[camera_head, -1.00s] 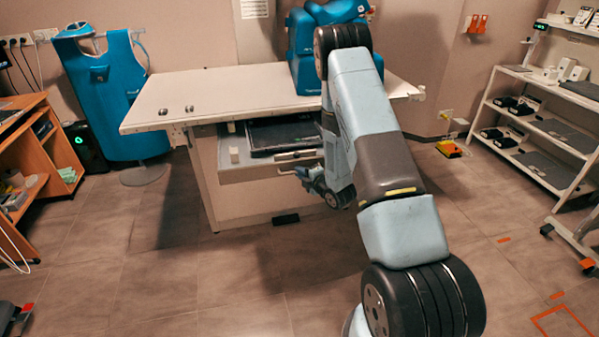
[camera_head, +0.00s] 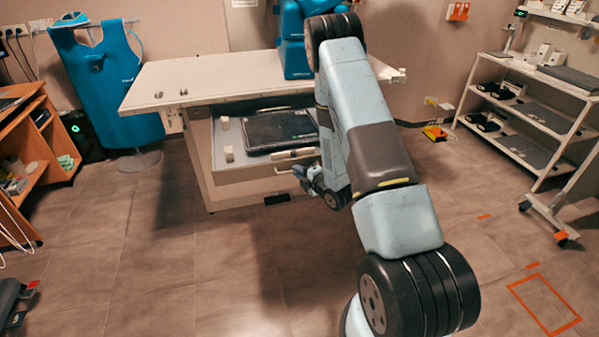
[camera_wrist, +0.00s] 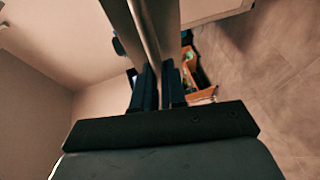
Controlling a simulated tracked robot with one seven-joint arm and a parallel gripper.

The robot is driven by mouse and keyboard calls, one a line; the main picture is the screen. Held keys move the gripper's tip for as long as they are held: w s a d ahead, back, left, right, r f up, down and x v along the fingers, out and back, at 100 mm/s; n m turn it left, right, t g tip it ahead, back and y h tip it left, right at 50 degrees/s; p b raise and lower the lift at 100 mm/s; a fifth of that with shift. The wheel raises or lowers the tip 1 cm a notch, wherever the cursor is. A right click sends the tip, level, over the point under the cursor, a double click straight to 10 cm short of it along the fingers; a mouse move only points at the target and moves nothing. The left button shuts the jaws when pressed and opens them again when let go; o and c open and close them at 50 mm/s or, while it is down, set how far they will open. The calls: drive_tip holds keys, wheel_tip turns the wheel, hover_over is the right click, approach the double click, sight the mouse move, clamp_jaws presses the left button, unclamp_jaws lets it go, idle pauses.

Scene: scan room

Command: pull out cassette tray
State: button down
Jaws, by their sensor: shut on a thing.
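The cassette tray (camera_head: 238,178) is a pale drawer under the table top, standing well out from the cabinet. A flat dark cassette (camera_head: 280,130) lies in it. My gripper (camera_head: 303,173) is at the right part of the tray's front, by the handle (camera_head: 288,156). In the wrist view my gripper's dark fingers (camera_wrist: 160,88) are closed around a metallic bar (camera_wrist: 153,30), which runs away between them. My arm hides the tray's right end in the head view.
The white table (camera_head: 215,82) overhangs the tray. A blue apron (camera_head: 105,80) on a stand is at left, beside a wooden shelf unit (camera_head: 40,125). A white rack (camera_head: 530,130) stands at right. The floor in front of the tray is clear.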

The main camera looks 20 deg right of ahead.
drive_tip(key=shift+s+d+f, duration=0.1)
drive_tip(key=shift+f, duration=0.15)
drive_tip(key=c, duration=1.3)
unclamp_jaws()
drive_tip(key=shift+o, duration=0.5)
drive_tip(key=shift+r, duration=0.15)
drive_tip(key=shift+w, duration=0.25)
drive_tip(key=shift+s+r, duration=0.1)
drive_tip(key=v, duration=1.3)
drive_tip(key=shift+s, duration=0.3)
drive_tip(key=shift+d, duration=0.1)
